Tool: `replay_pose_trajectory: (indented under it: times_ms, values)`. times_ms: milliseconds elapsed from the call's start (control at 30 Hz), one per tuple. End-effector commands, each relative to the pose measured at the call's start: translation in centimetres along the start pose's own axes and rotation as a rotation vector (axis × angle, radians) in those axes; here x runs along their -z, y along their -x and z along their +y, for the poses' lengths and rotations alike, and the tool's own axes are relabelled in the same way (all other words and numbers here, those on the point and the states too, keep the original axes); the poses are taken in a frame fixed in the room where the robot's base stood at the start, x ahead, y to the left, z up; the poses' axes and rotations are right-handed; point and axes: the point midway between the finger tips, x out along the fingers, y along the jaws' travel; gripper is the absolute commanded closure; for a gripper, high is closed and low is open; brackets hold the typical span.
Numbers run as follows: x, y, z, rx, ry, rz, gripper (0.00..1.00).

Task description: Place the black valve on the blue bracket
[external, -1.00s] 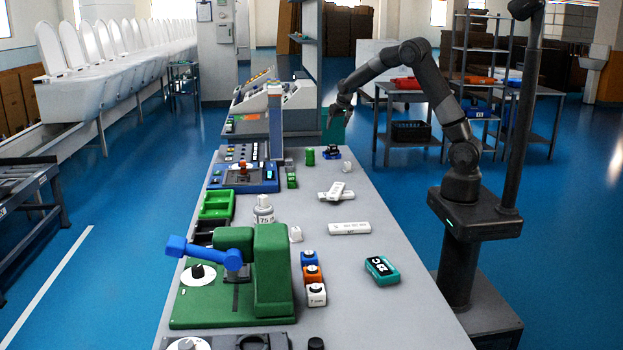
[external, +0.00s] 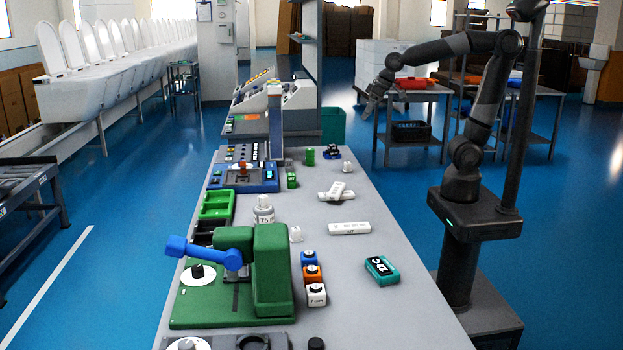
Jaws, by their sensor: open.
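A small blue piece (external: 331,156), which looks like the blue bracket, stands at the far end of the grey workbench. A small black part, which looks like the black valve (external: 331,149), shows at its top. They appear to touch, but they are too small to tell how the valve is seated. My gripper (external: 369,107) is open, raised to the right of them and beyond the bench's right edge in the picture. It is well apart from both and I see nothing in it.
A green cylinder (external: 310,157) stands left of the blue piece and a white knob-like part (external: 347,166) is nearby. White boxes (external: 349,228), a teal device (external: 381,269) and a green press (external: 262,275) are on the grey workbench (external: 400,315). A shelf table (external: 415,90) stands behind my gripper.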

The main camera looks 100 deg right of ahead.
Motion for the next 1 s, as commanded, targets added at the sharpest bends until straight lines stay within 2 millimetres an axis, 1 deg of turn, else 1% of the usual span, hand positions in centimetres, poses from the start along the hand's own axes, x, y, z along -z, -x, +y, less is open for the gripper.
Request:
replay_pose_trajectory:
  times_ms: [33, 100, 200, 300, 400, 500, 600, 1000]
  values:
    - [-1.9, 1.0, -1.4, 0.019, 0.051, 0.007, 0.24]
    - [-4.5, 2.1, -2.9, 0.038, 0.121, 0.012, 0.24]
    - [-8.1, 3.3, -4.5, 0.060, 0.213, 0.019, 0.24]
    - [-11.1, 4.0, -5.5, 0.074, 0.292, 0.026, 0.24]
    - [-13.2, 4.4, -5.9, 0.081, 0.346, 0.031, 0.24]
    - [-14.4, 4.5, -6.0, 0.085, 0.377, 0.034, 0.24]
    - [-14.8, 4.5, -6.1, 0.086, 0.389, 0.034, 0.24]
    - [-14.8, 4.5, -6.1, 0.086, 0.388, 0.034, 0.24]
